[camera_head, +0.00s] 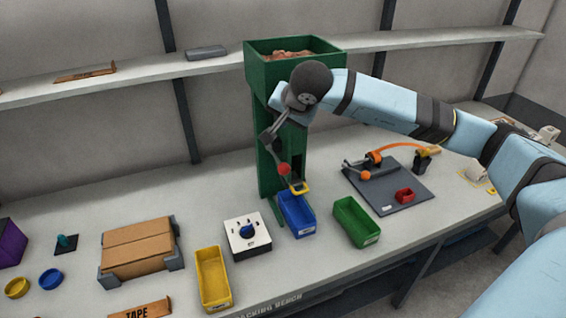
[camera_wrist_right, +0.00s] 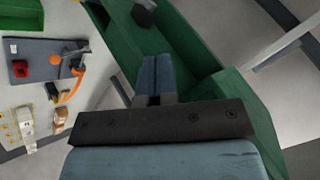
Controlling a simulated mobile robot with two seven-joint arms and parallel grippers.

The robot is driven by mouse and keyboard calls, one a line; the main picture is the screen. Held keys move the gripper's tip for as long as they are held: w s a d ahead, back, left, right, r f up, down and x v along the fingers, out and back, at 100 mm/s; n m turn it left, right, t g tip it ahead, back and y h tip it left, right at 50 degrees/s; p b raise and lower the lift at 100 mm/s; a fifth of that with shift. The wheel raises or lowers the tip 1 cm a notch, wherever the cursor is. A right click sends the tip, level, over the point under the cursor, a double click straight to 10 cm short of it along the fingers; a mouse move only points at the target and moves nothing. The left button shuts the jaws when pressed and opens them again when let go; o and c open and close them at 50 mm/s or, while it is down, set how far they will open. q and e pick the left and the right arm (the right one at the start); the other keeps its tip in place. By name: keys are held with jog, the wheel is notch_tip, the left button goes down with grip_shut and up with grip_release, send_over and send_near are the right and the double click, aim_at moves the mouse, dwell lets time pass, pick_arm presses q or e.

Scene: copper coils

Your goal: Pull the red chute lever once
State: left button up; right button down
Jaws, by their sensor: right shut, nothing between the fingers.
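The green chute (camera_head: 270,165) stands upright on the bench, with a hopper of copper-coloured pieces on top. Its lever has a dark arm and a red ball knob (camera_head: 284,169), which hangs low at the chute's front, above the blue bin (camera_head: 297,221). My right gripper (camera_head: 271,131) is at the chute's front, near the upper end of the lever and above the red knob. In the right wrist view its fingers (camera_wrist_right: 154,72) are together and empty against the green chute (camera_wrist_right: 190,35). I cannot tell whether it touches the lever. My left gripper is not in view.
A green bin (camera_head: 345,235), a yellow bin (camera_head: 224,300), a white dial box (camera_head: 247,231) and a cardboard box (camera_head: 134,258) stand on the bench. A grey board (camera_head: 410,190) with an orange-handled device lies at right. A shelf (camera_head: 215,65) runs behind.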

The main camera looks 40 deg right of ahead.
jog(key=shift+w+d+r, duration=0.1)
jog(key=shift+d+r, duration=0.15)
jog(key=b, duration=0.4)
send_near(276, 157)
jog(key=shift+w+f, duration=0.3)
jog(key=shift+w, duration=0.35)
jog(key=shift+f, duration=0.55)
jog(key=shift+r, duration=0.1)
jog(key=shift+b, duration=0.35)
dwell(0.8)
jog(key=shift+f+b, duration=0.45)
jog(key=shift+b, duration=0.15)
